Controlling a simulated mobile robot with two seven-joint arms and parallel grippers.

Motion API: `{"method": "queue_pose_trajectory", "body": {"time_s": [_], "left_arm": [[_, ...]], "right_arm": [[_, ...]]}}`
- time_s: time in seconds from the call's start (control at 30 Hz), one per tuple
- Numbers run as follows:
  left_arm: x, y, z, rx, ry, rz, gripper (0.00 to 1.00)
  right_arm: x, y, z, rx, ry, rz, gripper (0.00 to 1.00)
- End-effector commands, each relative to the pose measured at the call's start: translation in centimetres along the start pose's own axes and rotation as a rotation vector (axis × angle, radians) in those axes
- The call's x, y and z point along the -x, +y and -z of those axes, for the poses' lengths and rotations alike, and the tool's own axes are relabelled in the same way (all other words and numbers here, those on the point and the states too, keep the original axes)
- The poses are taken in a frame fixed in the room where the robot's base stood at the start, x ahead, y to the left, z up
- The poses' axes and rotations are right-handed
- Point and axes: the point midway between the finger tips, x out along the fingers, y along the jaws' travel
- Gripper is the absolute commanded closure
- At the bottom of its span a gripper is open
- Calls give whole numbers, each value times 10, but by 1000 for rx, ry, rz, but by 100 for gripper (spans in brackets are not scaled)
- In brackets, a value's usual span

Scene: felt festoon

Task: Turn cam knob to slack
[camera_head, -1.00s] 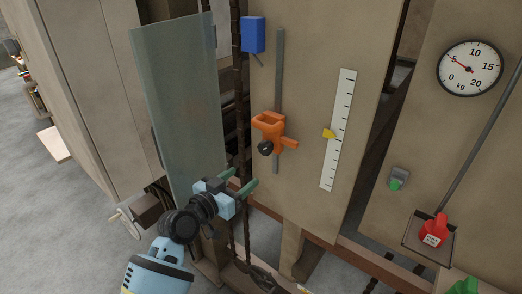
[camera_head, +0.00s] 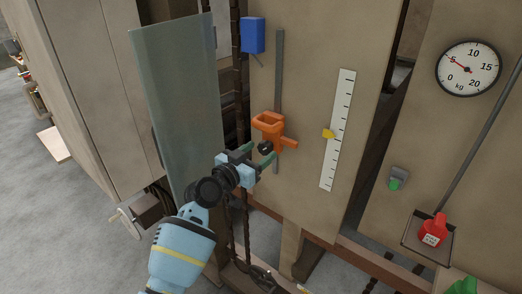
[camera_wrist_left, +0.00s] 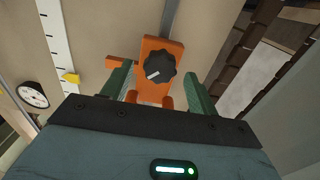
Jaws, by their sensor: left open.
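The cam knob (camera_head: 264,148) is a black lobed knob on the front of an orange slider (camera_head: 271,121), which sits on a grey vertical rail on the beige panel. In the left wrist view the knob (camera_wrist_left: 160,68) carries a white pointer mark toward its lower left. My left gripper (camera_head: 258,156) is open with green fingers, close in front of the knob. In the left wrist view its fingers (camera_wrist_left: 158,88) stand on either side of the orange slider, with the knob between and beyond them; contact cannot be told. My right gripper is not in view.
A white scale (camera_head: 338,130) with a yellow pointer (camera_head: 328,134) is right of the slider. A blue block (camera_head: 253,35) sits above. A greenish panel (camera_head: 178,110) stands left of my arm. A dial gauge (camera_head: 469,68) and red weight (camera_head: 434,230) are farther right.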

Motion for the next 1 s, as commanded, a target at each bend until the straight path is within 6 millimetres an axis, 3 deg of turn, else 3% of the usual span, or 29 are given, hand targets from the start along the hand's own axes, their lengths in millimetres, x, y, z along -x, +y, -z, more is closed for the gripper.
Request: {"method": "queue_pose_trajectory", "body": {"time_s": [0.2,0.57,0.9,1.0], "left_arm": [[-14,0,3,-1,3,-1,41],[-16,0,2,-2,2,0,41],[-16,0,2,-2,2,0,84],[-16,0,2,-1,2,0,86]], "right_arm": [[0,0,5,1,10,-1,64],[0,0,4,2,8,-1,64],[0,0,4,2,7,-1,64],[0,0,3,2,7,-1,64]]}}
